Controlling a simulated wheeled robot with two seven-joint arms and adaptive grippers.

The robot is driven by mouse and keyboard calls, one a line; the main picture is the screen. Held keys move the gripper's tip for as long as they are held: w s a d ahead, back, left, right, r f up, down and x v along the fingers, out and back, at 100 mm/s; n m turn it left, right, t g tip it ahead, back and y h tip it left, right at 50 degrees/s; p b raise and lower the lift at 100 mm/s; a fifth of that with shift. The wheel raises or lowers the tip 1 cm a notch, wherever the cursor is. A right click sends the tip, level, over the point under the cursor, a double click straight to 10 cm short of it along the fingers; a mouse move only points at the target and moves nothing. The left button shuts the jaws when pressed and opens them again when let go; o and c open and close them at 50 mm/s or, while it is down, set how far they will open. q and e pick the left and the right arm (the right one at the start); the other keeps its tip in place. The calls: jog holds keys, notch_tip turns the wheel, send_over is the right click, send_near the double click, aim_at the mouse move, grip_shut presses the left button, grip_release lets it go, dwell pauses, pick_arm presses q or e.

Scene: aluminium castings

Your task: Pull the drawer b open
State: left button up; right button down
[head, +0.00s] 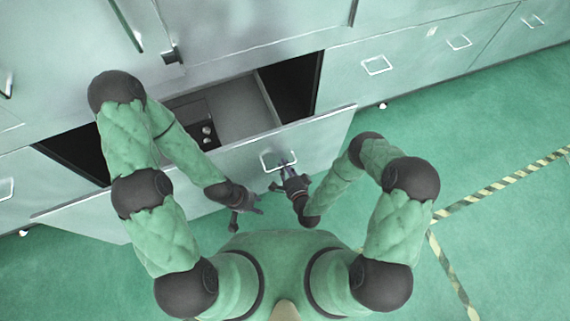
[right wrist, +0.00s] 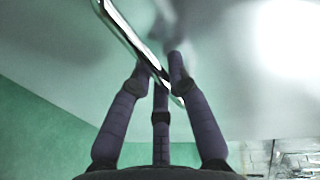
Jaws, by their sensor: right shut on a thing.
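A wide drawer front (head: 320,140) stands pulled out from the cabinet, with its inside showing behind it. Its metal handle (head: 272,160) is on the front's outer face. My right gripper (head: 285,166) is at this handle, shut on it. In the right wrist view the fingers (right wrist: 160,85) close around the shiny handle bar (right wrist: 128,38), which runs diagonally. My left gripper (head: 245,213) hangs below and left of the handle, apart from it, with its fingers seemingly spread. No letter marks the drawer.
The open drawer holds a grey compartment (head: 238,105) and a dark part with small round pieces (head: 206,130). Closed drawers with handles (head: 377,65) line the cabinet to the right. Green floor (head: 500,240) with striped tape is clear at right.

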dwell(0.3)
jog(key=c, duration=1.2)
grip_release()
jog(key=shift+o, duration=0.2)
jog(key=v, duration=0.7)
jog(key=shift+s, duration=0.25)
